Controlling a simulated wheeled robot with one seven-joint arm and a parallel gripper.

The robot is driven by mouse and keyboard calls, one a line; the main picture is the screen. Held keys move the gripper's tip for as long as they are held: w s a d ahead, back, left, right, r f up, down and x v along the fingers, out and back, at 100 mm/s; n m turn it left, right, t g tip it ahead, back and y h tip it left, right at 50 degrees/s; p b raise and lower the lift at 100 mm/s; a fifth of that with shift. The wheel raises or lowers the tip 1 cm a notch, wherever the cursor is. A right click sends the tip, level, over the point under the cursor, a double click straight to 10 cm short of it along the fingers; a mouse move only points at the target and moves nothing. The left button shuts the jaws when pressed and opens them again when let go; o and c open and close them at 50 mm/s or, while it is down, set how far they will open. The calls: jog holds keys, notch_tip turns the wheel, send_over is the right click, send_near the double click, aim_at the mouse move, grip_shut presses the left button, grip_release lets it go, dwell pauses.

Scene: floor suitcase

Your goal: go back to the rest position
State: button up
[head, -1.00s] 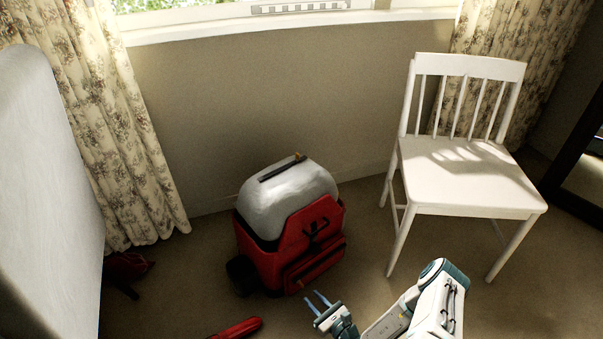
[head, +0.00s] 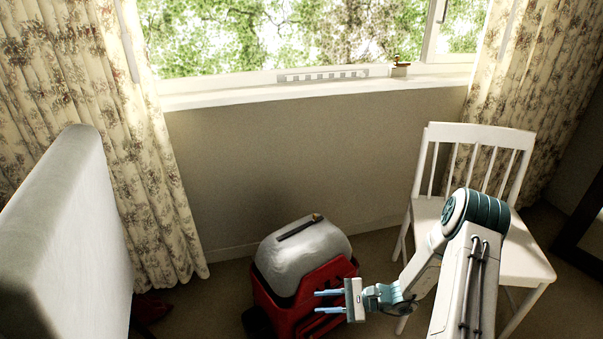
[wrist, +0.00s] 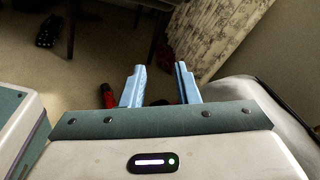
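My gripper (head: 330,302) is in the lower middle of the head view, its two light-blue fingers pointing left. The fingers are apart with nothing between them, and they also show apart in the wrist view (wrist: 161,88). The fingertips overlap the front right side of a red suitcase (head: 335,272) in the head view; I cannot tell whether they touch it.
A white chair (head: 470,155) stands at the right, partly hidden behind my arm. A pale upholstered panel (head: 75,235) fills the left. Patterned curtains (head: 160,170) flank the window. The wrist view shows open carpet, a red item (wrist: 107,95) and a dark object (wrist: 48,30).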

jog(key=s+d+r+n+h+p, duration=0.2)
jog(key=s+r+n+h+p, duration=0.2)
jog(key=r, duration=1.3)
jog(key=s+d+r+n+t+h+p, duration=0.1)
jog(key=s+d+r+n+h+p, duration=0.2)
jog(key=r, duration=1.4)
jog(key=s+d+r+n+h+p, duration=0.3)
jog(key=s+r+n+h+p, duration=0.3)
jog(key=r+p, duration=0.9)
jog(key=shift+s+d+r+t+h, duration=0.3)
jog(key=shift+s+r+h, duration=1.15)
jog(key=shift+s, duration=0.9)
jog(key=shift+a, duration=0.1)
